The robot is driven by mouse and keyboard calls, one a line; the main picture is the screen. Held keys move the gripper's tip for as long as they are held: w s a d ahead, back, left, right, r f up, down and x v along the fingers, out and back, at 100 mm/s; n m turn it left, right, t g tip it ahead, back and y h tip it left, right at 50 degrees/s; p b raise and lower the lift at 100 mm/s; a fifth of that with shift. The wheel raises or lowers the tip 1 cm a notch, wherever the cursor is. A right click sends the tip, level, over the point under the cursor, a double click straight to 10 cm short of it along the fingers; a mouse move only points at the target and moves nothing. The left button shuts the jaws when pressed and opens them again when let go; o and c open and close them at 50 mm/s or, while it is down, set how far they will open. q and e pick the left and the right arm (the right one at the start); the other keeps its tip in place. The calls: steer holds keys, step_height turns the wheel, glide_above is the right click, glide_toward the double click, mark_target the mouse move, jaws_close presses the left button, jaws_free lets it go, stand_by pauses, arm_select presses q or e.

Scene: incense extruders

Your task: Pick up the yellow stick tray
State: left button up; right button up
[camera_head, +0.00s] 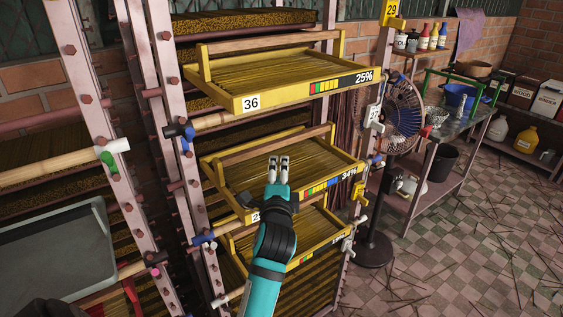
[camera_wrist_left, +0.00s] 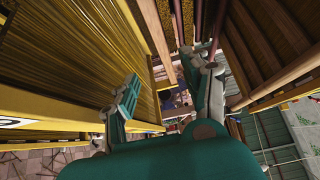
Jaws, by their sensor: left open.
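Several yellow stick trays full of thin sticks stand on a rack in the head view. The upper tray (camera_head: 300,91) is marked 36 and 25%. The middle tray (camera_head: 229,183) is marked 34%, with a wooden bar (camera_head: 240,153) across it. The lower tray (camera_head: 318,245) is partly hidden by my left arm. My left gripper (camera_head: 278,161) is open and appears over the middle tray, near its bar. In the left wrist view the open fingers (camera_wrist_left: 171,78) show a yellow tray (camera_wrist_left: 70,50) and wooden bar at left; I cannot tell if they touch. My right gripper is not in view.
Pink rack posts (camera_head: 178,130) with bolts and clamps stand left of the trays. A black fan (camera_head: 402,115) stands to the right beside a metal table (camera_head: 455,130). A grey tray (camera_head: 60,250) is at lower left.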

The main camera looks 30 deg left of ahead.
arm_select(q)
steer(key=p, duration=0.1)
glide_toward(280, 145)
steer(key=x, duration=0.2)
steer(key=shift+w, duration=0.4)
steer(key=x, duration=0.2)
steer(key=shift+w+a, duration=0.25)
steer(key=shift+w, duration=0.05)
steer(key=shift+w+a+p, duration=0.25)
steer(key=shift+w+p, duration=0.1)
steer(key=shift+w, duration=0.05)
steer(key=shift+w+a, duration=0.2)
steer(key=shift+w, duration=0.05)
steer(key=p+x, duration=0.1)
steer(key=x, duration=0.2)
steer(key=shift+w+a, duration=0.2)
steer(key=shift+w, duration=0.1)
steer(key=shift+w+a, duration=0.25)
steer(key=shift+w, duration=0.1)
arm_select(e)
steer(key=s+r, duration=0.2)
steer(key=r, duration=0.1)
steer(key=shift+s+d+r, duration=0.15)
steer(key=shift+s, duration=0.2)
